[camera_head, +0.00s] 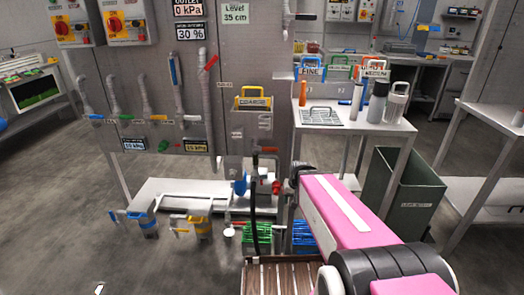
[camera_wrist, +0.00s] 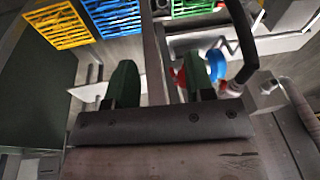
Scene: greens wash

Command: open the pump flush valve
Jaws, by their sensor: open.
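I cannot read a label that marks the pump flush valve. In the head view, a blue round pump part (camera_head: 241,182) sits low at the panel's right edge, with a red part (camera_head: 276,187) beside it and a small red-brown lever (camera_head: 269,150) above. My gripper (camera_head: 291,183) is at the end of my pink arm, close to the red part; its fingers are small there. In the wrist view, my gripper (camera_wrist: 158,82) has its two green fingers apart, with a grey post (camera_wrist: 156,50) seen between them. The blue part (camera_wrist: 217,64) shows beyond the right finger, partly hidden.
A grey panel (camera_head: 150,60) holds pipes, a blue handle (camera_head: 173,69) and a red handle (camera_head: 211,62). A white table (camera_head: 340,124) carries bottles. A grey-green bin (camera_head: 405,190) stands at right. Green (camera_head: 257,233) and blue (camera_head: 303,237) crates lie low.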

